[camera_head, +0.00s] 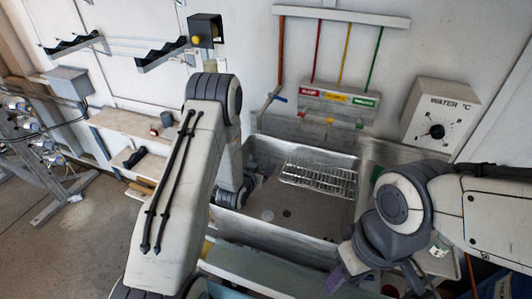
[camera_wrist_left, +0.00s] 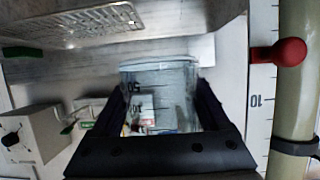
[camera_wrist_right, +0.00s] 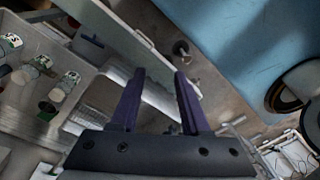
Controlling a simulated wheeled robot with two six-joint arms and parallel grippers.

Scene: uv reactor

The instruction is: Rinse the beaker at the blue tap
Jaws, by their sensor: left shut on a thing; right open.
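The clear beaker (camera_wrist_left: 160,75), with dark graduation marks, is between the fingers of my left gripper (camera_wrist_left: 162,92) in the left wrist view. That gripper is shut on it. In the head view my left arm reaches down to the sink's left side, and the arm hides most of its gripper (camera_head: 243,190). A small blue tap handle (camera_head: 281,99) shows on the wall at the sink's back left. My right gripper (camera_wrist_right: 160,78) is open and empty in the right wrist view. In the head view its purple finger (camera_head: 337,278) shows in front of the sink.
The metal sink (camera_head: 322,222) holds a wire rack (camera_head: 318,178). Coloured labels (camera_head: 338,97) and pipes line the wall behind it. A water temperature dial (camera_head: 437,131) is at the right. In the right wrist view, a bin (camera_wrist_right: 60,60) holds several labelled containers.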

